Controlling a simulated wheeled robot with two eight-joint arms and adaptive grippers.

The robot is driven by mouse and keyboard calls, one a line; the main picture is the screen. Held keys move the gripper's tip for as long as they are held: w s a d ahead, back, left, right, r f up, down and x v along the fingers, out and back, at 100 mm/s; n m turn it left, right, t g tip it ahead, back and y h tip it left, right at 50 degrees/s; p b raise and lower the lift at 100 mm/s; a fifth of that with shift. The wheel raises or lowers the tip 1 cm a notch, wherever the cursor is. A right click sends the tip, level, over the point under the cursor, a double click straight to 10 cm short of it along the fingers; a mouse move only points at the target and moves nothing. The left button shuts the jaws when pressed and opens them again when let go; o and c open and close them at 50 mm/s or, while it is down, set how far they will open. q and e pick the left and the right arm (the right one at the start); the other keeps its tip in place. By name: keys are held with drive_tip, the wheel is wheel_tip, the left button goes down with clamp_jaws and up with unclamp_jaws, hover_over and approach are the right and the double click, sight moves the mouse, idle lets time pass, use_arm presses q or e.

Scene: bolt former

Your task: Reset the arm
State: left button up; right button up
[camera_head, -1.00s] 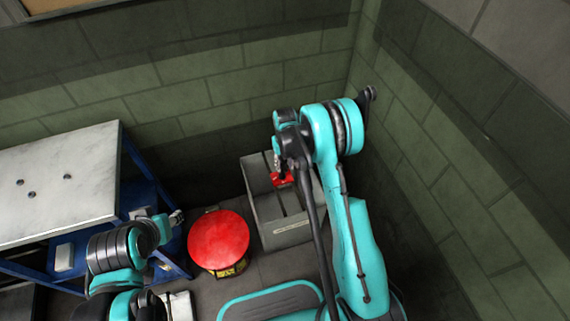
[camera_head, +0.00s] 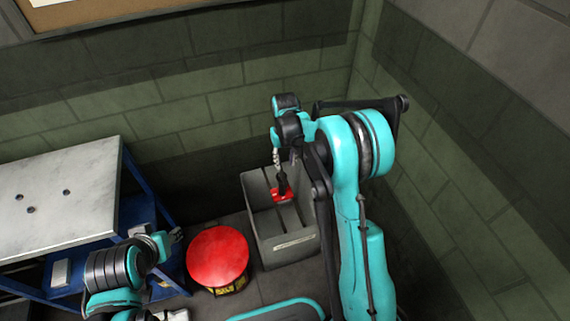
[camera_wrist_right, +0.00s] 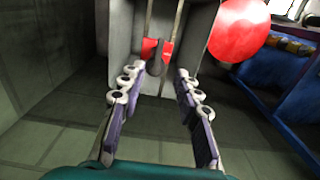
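My right gripper (camera_head: 280,176) hangs from my teal right arm over the grey crate (camera_head: 295,247). In the right wrist view my right gripper (camera_wrist_right: 158,72) has its two fingers spread apart with nothing between them. A red object (camera_head: 285,196) is inside the crate; in the right wrist view it shows as red patches (camera_wrist_right: 149,48) beside a dark part, beyond the fingertips. My left gripper (camera_head: 175,237) is at the lower left, near the table's edge; it is too small to tell its opening.
A round red-topped stool (camera_head: 217,256) stands just left of the crate. A pale-topped table with a blue frame (camera_head: 70,195) is at the left. Green brick walls (camera_head: 200,110) close the corner behind and to the right of the crate.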

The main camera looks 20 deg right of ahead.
idle(0.4)
drive_tip(key=s+r+t, duration=0.3)
drive_tip(key=s+r, duration=0.9)
drive_tip(key=r, duration=0.3)
drive_tip(key=s+a+r+t, duration=0.1)
drive_tip(key=s+t, duration=0.3)
drive_tip(key=s, duration=1)
drive_tip(key=shift+a, duration=0.15)
